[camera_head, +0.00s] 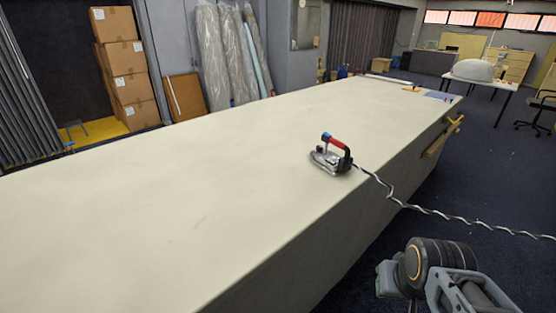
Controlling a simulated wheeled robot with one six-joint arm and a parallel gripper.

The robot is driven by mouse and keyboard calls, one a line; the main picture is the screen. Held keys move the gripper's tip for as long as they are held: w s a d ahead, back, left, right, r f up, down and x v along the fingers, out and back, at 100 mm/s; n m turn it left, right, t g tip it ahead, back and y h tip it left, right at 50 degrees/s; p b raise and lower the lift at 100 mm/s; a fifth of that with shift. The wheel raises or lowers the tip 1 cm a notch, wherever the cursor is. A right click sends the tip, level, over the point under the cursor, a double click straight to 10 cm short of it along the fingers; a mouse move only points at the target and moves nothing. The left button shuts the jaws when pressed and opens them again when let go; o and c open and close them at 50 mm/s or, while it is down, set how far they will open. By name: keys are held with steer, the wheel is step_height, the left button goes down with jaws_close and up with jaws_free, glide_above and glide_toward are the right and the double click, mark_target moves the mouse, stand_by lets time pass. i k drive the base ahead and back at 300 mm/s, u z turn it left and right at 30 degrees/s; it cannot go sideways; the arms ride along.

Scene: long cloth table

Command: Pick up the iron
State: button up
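The iron (331,156) stands on the long cloth table (190,190), close to the table's right edge. It has a metallic grey body and a red and black handle on top, with a bit of blue at its far end. A coiled cord runs from it over the edge to the right. My arm shows at the bottom right, beside the table and apart from the iron. My gripper's fingertips cannot be made out, so I cannot tell whether it is open or shut.
The table top around the iron is clear. The cord (443,214) hangs across the space right of the table, above my arm. A wooden piece (437,142) juts from the table's right side. Stacked boxes (124,70) and wrapped rolls (222,55) stand behind the table.

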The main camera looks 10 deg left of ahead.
mark_target(335, 164)
steer(key=z, duration=1.15)
steer(key=i, duration=1.95)
steer(key=u, duration=3)
